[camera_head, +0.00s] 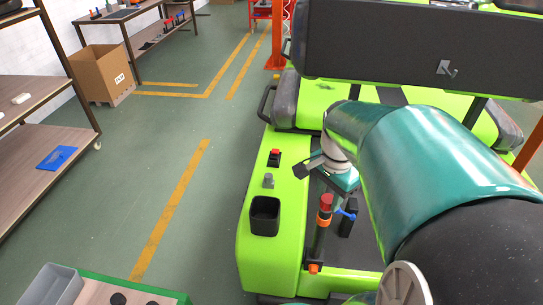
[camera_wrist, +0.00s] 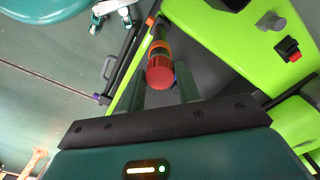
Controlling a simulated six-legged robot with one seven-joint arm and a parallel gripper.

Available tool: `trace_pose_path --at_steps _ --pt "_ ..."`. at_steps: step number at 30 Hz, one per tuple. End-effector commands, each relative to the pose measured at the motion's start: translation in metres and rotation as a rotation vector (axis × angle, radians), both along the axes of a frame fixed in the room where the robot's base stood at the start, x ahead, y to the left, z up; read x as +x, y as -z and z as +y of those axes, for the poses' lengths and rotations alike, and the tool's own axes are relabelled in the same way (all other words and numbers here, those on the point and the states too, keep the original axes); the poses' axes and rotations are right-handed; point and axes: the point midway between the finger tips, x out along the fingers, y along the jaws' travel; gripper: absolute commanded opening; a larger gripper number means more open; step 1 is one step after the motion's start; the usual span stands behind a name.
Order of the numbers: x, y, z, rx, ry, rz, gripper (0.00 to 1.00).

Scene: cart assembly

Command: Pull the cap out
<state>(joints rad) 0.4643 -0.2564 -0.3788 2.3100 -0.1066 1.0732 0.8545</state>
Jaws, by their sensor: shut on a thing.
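The red cap (camera_wrist: 160,72) shows in the wrist view with an orange and dark band behind it, at the near end of a dark post. In the head view the red cap (camera_head: 326,201) tops the upright dark post (camera_head: 318,240) on the green cart. My gripper (camera_wrist: 161,88) has one green finger on each side of the cap and is shut on it. The exact contact is hard to see. In the head view my arm covers part of the scene at right, and the fingertips are not clear.
A blue lever (camera_head: 345,213) is close beside the cap. The seat back (camera_head: 400,45) rises behind. Open floor lies left of the cart.

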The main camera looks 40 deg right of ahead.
Motion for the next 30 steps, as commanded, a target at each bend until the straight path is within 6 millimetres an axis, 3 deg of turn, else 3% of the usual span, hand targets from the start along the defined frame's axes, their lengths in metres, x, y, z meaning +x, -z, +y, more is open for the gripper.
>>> trace_pose_path --at_steps 19,30 --pt "0.0 -0.045 0.0 -0.002 0.0 -0.002 0.06" --pt "0.0 -0.05 0.0 0.0 0.0 0.0 0.06"
